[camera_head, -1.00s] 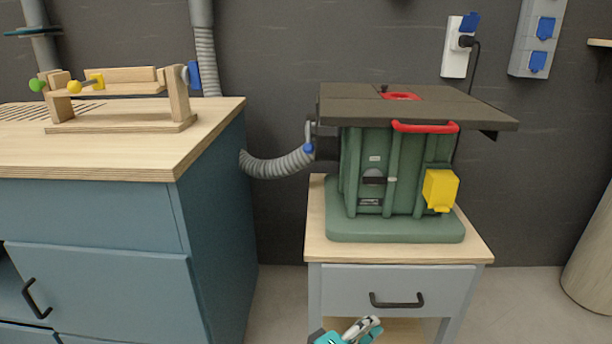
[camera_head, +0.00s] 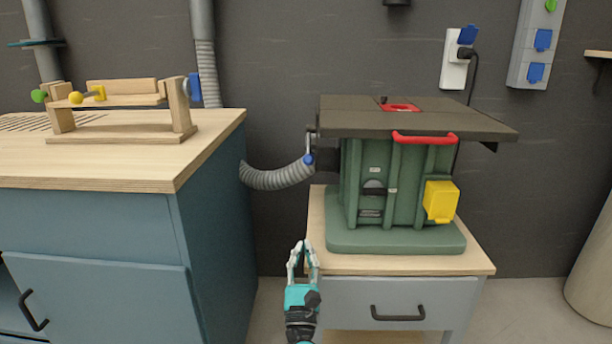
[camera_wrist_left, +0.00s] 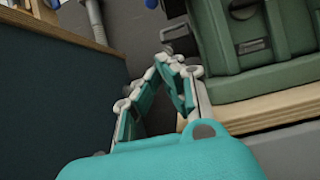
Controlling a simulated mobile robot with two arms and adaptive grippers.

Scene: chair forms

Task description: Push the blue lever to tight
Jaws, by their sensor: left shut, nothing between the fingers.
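A small lever with a blue knob (camera_head: 308,159) hangs from the left side of the green machine (camera_head: 390,190), where the grey hose meets it. The knob also shows at the top edge of the left wrist view (camera_wrist_left: 151,4). My left gripper (camera_head: 303,246) is shut and empty, fingers pointing up, below the lever and apart from it. In the left wrist view my fingertips (camera_wrist_left: 176,60) meet beside the machine's base. Another blue part (camera_head: 195,87) sits on the wooden jig. I cannot read any tight marking. My right gripper is out of view.
The blue cabinet (camera_head: 215,230) stands left of my gripper. The machine's stand (camera_head: 405,290), with a drawer, is on the right. The grey hose (camera_head: 275,178) spans the gap above. The dark machine top (camera_head: 400,120) overhangs near the lever.

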